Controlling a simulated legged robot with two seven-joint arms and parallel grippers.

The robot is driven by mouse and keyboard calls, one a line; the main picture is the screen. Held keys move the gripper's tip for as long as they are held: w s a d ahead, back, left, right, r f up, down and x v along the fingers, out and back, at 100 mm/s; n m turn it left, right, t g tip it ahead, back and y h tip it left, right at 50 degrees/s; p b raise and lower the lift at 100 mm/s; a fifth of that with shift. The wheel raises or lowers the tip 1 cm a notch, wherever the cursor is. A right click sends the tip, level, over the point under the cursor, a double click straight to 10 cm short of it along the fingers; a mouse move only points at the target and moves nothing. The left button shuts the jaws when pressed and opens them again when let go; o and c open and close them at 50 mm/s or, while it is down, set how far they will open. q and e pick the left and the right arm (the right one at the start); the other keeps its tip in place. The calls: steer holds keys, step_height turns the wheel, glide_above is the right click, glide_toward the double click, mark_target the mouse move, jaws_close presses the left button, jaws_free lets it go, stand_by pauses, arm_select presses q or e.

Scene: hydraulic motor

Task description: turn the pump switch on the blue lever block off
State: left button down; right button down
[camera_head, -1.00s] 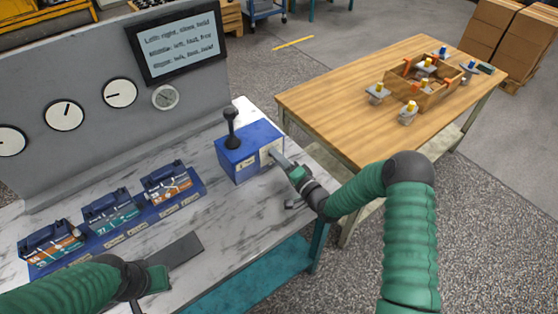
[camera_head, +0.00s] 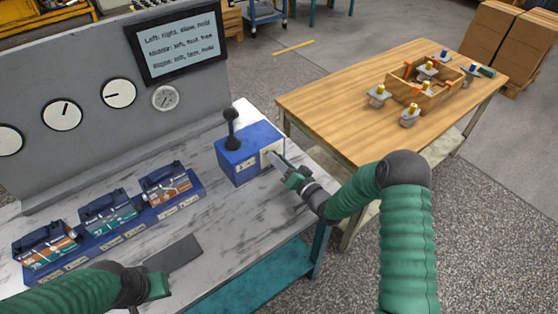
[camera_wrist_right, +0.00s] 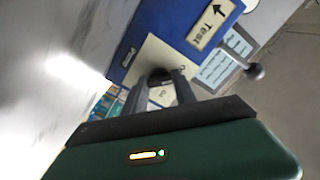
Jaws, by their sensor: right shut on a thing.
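The blue lever block (camera_head: 239,163) stands at the right end of the marbled bench, with an upright black lever (camera_head: 231,130) on top. My right gripper (camera_head: 270,156) is at the pale plate on the block's right-hand face. In the right wrist view, its two grey fingers (camera_wrist_right: 168,84) are closed on the dark round pump switch (camera_wrist_right: 160,76), which sits on a cream plate (camera_wrist_right: 148,60). The fingers partly hide the switch, so its exact setting is unclear.
A blue rack with several labelled valve units (camera_head: 108,212) stands left on the bench. Behind it, a grey panel carries gauges (camera_head: 119,93) and a text screen (camera_head: 178,46). A wooden table (camera_head: 335,108) with a crate (camera_head: 428,100) stands right. The bench between rack and block is clear.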

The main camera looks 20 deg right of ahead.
steer(key=shift+s+a+f, duration=0.15)
steer(key=shift+s+f, duration=0.05)
steer(key=shift+f, duration=0.25)
steer(key=c, duration=1.3)
jaws_free()
steer(key=shift+o, duration=1.2)
steer(key=shift+w, duration=0.1)
arm_select(q)
steer(key=shift+w, duration=0.1)
arm_select(e)
steer(key=shift+o, duration=0.3)
steer(key=shift+w+r, duration=0.1)
steer(key=shift+r, duration=0.05)
steer(key=shift+r, duration=0.1)
arm_select(q)
steer(key=shift+f, duration=0.15)
arm_select(e)
steer(key=v, duration=1.7)
steer(key=shift+w, duration=0.1)
